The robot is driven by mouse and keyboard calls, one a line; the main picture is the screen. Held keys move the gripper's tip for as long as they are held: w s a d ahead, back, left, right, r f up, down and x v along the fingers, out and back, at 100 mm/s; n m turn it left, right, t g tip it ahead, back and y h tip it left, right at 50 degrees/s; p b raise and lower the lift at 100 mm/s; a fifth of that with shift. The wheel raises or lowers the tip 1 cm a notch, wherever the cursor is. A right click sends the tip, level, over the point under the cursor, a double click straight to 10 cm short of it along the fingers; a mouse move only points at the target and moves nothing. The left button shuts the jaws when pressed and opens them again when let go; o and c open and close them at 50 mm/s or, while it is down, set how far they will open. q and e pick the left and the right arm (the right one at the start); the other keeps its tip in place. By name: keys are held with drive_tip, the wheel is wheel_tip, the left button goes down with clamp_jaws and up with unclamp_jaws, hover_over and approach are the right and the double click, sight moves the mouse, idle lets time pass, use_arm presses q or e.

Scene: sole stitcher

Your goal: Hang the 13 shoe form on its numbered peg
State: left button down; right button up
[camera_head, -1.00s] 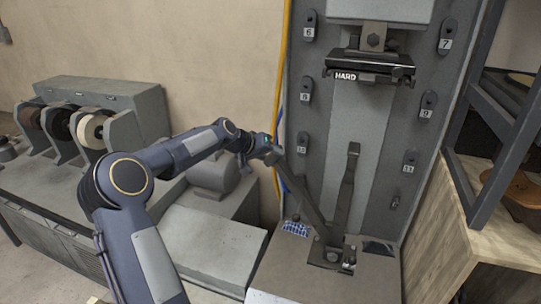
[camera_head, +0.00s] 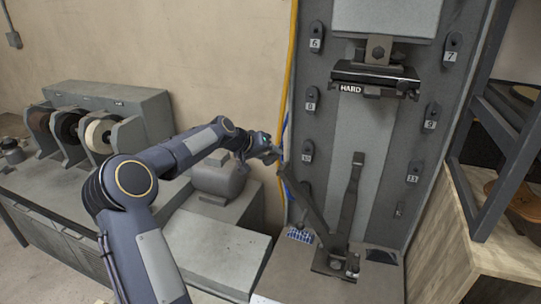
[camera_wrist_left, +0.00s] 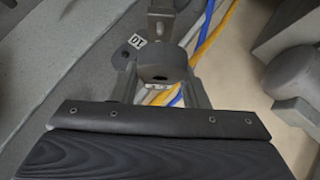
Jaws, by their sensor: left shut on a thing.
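My left gripper (camera_head: 272,152) is beside the left edge of the grey peg panel (camera_head: 344,130), close to the peg (camera_head: 307,147) tagged 10. In the left wrist view its fingers (camera_wrist_left: 163,85) are shut on a dark grey rounded piece (camera_wrist_left: 160,63) with a hole. No number shows on that piece, so I cannot tell whether it is the 13 form. The tag 10 (camera_wrist_left: 136,41) is just left of it. Numbered pegs run down both panel sides; a small lower-right tag (camera_head: 399,210) is unreadable. My right gripper is out of view.
A dark slanted bar (camera_head: 317,215) and an upright one (camera_head: 352,195) rise from the machine base below the gripper. The HARD block (camera_head: 375,78) juts out above. Yellow hose (camera_head: 291,70) runs along the panel's left edge. Grinding wheels (camera_head: 100,132) stand at left.

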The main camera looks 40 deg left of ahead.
use_arm(q)
drive_tip(key=shift+s+a+r+p, duration=0.15)
drive_tip(key=shift+a+r, duration=0.3)
drive_tip(key=shift+r, duration=0.3)
drive_tip(key=shift+s+a+r+p, duration=0.1)
drive_tip(key=shift+a+r+p, duration=0.1)
drive_tip(key=shift+a+r, duration=0.4)
drive_tip(key=shift+s+a+r+p, duration=0.15)
drive_tip(key=shift+a+r, duration=0.15)
drive_tip(key=shift+r, duration=0.6)
